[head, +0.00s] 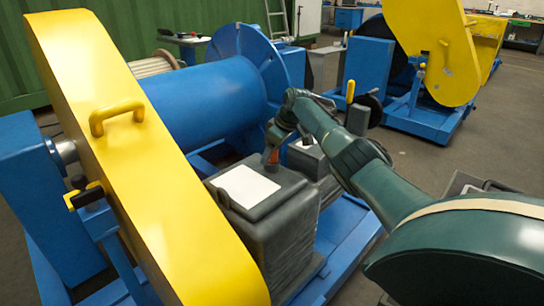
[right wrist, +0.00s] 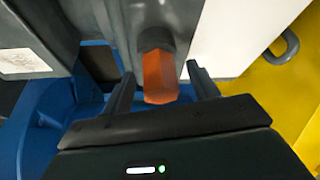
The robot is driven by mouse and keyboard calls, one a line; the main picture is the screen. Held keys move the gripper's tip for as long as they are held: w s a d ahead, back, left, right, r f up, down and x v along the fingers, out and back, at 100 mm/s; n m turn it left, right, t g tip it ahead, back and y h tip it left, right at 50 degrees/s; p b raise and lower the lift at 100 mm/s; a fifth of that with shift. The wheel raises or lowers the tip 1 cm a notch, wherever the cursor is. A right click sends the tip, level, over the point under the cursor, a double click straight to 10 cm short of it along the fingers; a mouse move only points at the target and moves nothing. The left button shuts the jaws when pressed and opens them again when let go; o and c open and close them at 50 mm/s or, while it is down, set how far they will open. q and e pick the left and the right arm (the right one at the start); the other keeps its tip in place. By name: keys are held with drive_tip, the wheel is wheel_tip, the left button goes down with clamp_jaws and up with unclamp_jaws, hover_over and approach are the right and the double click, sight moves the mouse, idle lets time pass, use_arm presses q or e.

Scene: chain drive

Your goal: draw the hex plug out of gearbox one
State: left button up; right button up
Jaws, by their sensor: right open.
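The orange hex plug (right wrist: 159,78) shows in the right wrist view between my right gripper's two fingers, its dark collar against the grey housing. In the head view the plug (head: 270,158) shows as a small orange spot at the back edge of the near grey gearbox (head: 285,232), partly hidden by the gripper. My right gripper (right wrist: 161,88) is open, with one finger on each side of the plug and visible gaps between. It also shows in the head view (head: 272,146), above the gearbox's back edge. My left gripper is not in view.
A white plate (head: 244,187) lies on the gearbox top. A second grey box (head: 309,157) stands close behind. The tall yellow chain guard (head: 135,170) and blue drum (head: 205,100) stand to the left.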

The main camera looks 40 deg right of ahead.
drive_tip(key=shift+w+f, duration=0.1)
drive_tip(key=shift+f, duration=0.05)
